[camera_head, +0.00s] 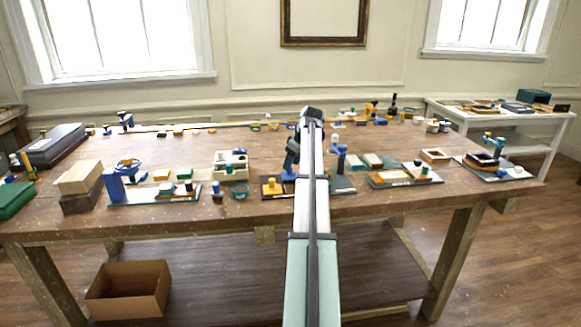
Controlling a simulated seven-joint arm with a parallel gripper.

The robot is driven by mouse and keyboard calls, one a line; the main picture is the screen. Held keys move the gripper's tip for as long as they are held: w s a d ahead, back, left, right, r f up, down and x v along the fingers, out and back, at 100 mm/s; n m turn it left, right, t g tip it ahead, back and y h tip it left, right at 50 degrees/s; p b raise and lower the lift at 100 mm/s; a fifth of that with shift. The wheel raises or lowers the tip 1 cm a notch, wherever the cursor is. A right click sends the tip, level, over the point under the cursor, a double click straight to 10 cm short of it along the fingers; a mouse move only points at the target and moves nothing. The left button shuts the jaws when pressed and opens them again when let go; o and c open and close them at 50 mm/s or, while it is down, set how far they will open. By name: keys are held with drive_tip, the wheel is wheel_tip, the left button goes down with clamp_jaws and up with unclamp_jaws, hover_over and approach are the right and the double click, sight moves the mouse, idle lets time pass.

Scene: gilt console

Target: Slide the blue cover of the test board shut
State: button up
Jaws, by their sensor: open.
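My arm reaches over the middle of the wooden table. My gripper (290,168) points down just left of the forearm, small and dark, and its jaws are open. Below it lies a flat board (310,193) with a yellow piece (271,184) at its left end and a greenish right part. A small blue part (288,177) shows right under the gripper. I cannot tell whether this is the blue cover, or whether the gripper touches it. My forearm hides the middle of this board.
Left stands another board (165,194) with a tall blue block (113,185). Right is a board with white and orange pieces (405,178).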

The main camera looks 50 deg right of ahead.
sight(290, 173)
drive_tip(key=shift+x, duration=1.2)
clamp_jaws()
